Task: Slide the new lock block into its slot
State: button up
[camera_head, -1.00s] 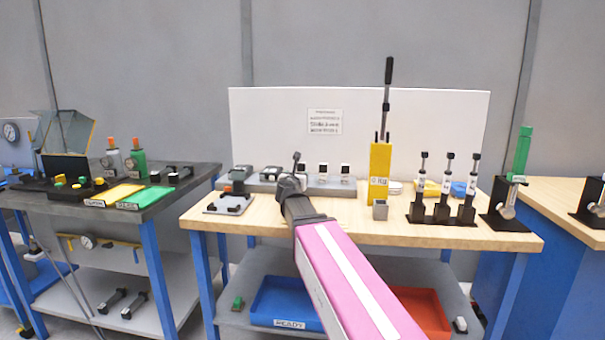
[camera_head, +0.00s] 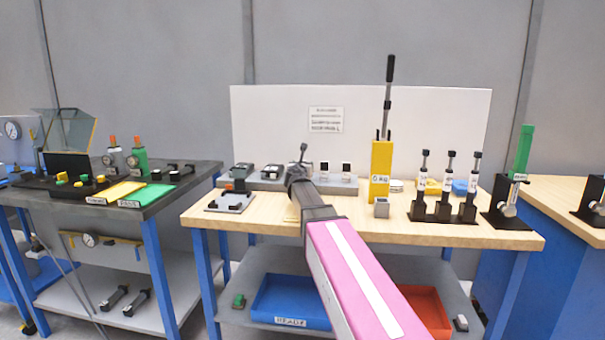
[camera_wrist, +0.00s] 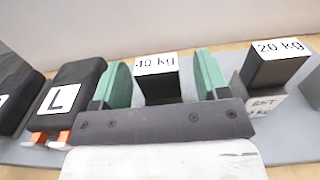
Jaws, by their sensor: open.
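In the wrist view, the green fingers of my gripper (camera_wrist: 160,80) are apart, one on each side of a black block (camera_wrist: 158,88) with a white label that seems to read 40 kg. I cannot tell whether they touch it. Right of it is a black block labelled 20 kg (camera_wrist: 278,68), by a grey holder with a partly readable label (camera_wrist: 264,105). Left is a black block labelled L (camera_wrist: 75,88) with orange parts. Which piece is the new lock block is unclear.
The grey rail (camera_head: 262,184) with these blocks runs along the table's back, before a white board (camera_head: 270,120). A yellow post (camera_head: 380,172) with a tall lever stands right, with black stands (camera_head: 442,212) beyond. The table front is mostly clear.

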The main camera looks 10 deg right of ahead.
jog(key=c, duration=1.1)
